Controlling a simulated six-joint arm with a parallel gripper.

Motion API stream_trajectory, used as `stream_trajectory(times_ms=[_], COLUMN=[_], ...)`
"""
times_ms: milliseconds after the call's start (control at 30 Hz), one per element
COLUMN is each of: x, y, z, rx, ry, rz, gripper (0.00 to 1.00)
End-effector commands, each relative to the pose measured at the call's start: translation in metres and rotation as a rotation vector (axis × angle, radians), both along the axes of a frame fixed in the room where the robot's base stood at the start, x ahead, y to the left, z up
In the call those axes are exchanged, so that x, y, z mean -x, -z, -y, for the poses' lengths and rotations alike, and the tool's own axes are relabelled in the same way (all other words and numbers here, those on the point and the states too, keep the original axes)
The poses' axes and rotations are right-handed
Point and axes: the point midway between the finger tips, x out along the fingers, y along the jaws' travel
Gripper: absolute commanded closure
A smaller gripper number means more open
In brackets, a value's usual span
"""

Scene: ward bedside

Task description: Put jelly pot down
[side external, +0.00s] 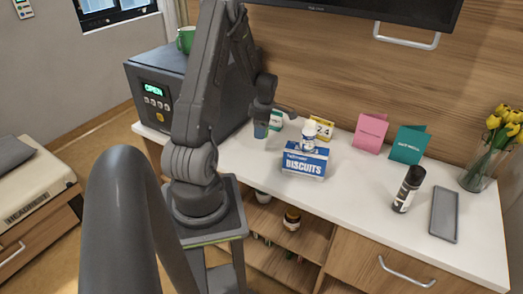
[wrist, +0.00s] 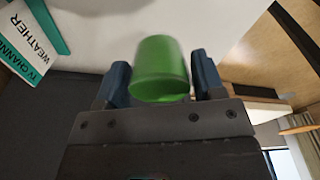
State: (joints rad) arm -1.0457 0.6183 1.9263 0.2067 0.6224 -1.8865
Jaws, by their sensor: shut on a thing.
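A green pot (wrist: 160,68), taken to be the jelly pot, is between the two dark blue fingers of my gripper (wrist: 162,80) in the wrist view. It is slightly blurred, and my gripper is shut on it. In the side external view my gripper (side external: 262,122) is low over the left part of the white counter (side external: 350,185), beside the safe-like box. The pot is small and mostly hidden there. I cannot tell whether its base touches the counter.
A dark box with a lit display (side external: 153,90) stands left, with a green mug (side external: 186,40) on top. Cards stand behind. A dark bottle (side external: 408,188), grey tablet (side external: 444,214) and flower vase (side external: 480,165) are right.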

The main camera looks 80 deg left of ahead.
Motion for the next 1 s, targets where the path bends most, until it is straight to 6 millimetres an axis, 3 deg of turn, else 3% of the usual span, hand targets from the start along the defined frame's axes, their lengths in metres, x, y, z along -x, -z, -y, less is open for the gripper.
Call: stream_trajectory(times_ms=[100, 533, 933, 967, 1000], x=[0.000, 0.000, 0.000, 0.000, 0.000], y=[0.022, 0.068, 0.075, 0.075, 0.074], z=[0.001, 0.000, 0.000, 0.000, 0.000], rx=[0.004, 0.003, 0.001, 0.001, 0.000], ry=[0.000, 0.001, 0.000, 0.000, 0.000], rz=[-0.001, -0.001, 0.000, 0.000, 0.000], gripper=[0.63, 0.63, 0.63, 0.36, 0.32])
